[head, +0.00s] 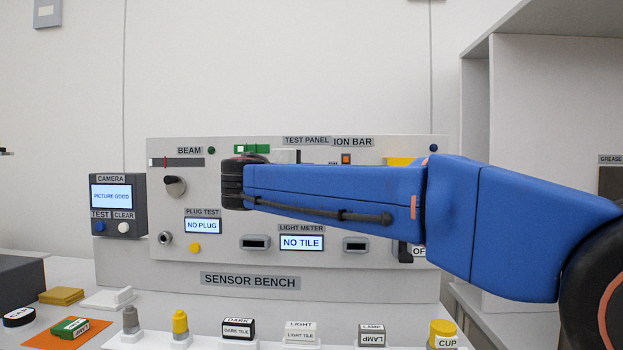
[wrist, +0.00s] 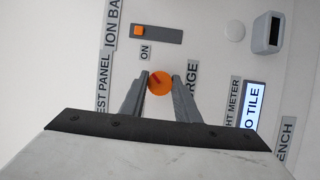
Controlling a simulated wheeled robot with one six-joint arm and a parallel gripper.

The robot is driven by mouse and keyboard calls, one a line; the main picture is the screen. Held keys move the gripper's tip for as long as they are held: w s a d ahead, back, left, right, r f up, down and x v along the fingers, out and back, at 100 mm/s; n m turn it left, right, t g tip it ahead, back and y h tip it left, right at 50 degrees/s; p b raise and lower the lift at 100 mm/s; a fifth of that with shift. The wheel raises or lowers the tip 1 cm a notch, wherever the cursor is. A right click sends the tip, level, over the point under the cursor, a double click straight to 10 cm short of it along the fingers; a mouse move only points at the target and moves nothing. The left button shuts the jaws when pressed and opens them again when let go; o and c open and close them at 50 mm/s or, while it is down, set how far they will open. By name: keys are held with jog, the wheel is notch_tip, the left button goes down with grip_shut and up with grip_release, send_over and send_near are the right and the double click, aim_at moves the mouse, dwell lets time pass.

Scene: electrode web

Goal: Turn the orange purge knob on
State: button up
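The orange purge knob (wrist: 160,83) shows in the wrist view on the white panel, with a short dark red mark on its face. My gripper (wrist: 160,77) has a grey finger on each side of the knob. The fingers are spread about a knob's width apart. I cannot tell whether they press on it or only stand beside it. An ON label (wrist: 145,53) lies up and left of the knob, and a label ending in RGE (wrist: 193,76) is partly hidden by the right finger. In the head view my blue arm hides the knob and the fingers.
The sensor bench panel (head: 222,259) stands upright, with a beam knob (head: 175,186), a light meter screen (head: 301,242) and slots. An orange square (head: 346,158) sits above my arm. Several small blocks and the cup (head: 443,333) line the front of the bench.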

jog(key=o, duration=0.4)
jog(key=shift+s, duration=0.1)
jog(key=v, duration=1.7)
jog(key=shift+s+a, duration=0.1)
